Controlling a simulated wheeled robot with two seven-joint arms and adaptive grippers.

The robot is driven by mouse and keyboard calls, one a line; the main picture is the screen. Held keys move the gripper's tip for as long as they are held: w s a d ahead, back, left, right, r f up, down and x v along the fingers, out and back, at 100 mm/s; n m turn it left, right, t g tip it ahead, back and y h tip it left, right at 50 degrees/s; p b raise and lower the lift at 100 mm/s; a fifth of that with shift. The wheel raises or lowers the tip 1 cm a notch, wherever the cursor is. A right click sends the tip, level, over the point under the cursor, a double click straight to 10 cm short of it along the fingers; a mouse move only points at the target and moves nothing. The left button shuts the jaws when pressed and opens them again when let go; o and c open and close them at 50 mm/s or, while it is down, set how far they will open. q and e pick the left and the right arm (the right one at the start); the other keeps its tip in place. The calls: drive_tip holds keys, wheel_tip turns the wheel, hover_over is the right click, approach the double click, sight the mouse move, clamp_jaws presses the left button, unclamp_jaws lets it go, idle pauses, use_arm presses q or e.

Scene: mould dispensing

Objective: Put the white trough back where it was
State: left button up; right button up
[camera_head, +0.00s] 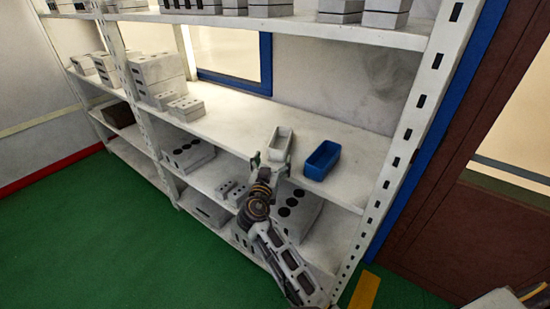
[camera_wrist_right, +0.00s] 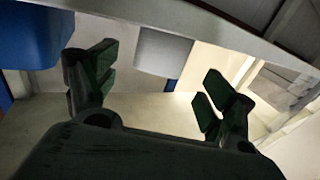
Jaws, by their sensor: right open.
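The white trough (camera_head: 282,139) is a small open box standing on the middle shelf near its front edge, left of the blue trough (camera_head: 322,160). My right gripper (camera_head: 270,162) is just in front of the white trough at the shelf edge, its fingers spread. In the right wrist view, the white trough (camera_wrist_right: 162,52) shows in the gap beyond the open fingers of the right gripper (camera_wrist_right: 155,88), with nothing held. The blue trough (camera_wrist_right: 30,35) fills the upper left corner there. My left gripper is not in view.
The white shelf (camera_head: 240,118) has bare room left of and behind the troughs. Grey blocks (camera_head: 160,80) stand on its left part, and more blocks (camera_head: 188,153) lie on the shelf below. A slotted white upright (camera_head: 410,130) bounds the right side.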

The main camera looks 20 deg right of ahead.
drive_tip(key=shift+b+v, duration=0.3)
drive_tip(key=shift+v, duration=1.3)
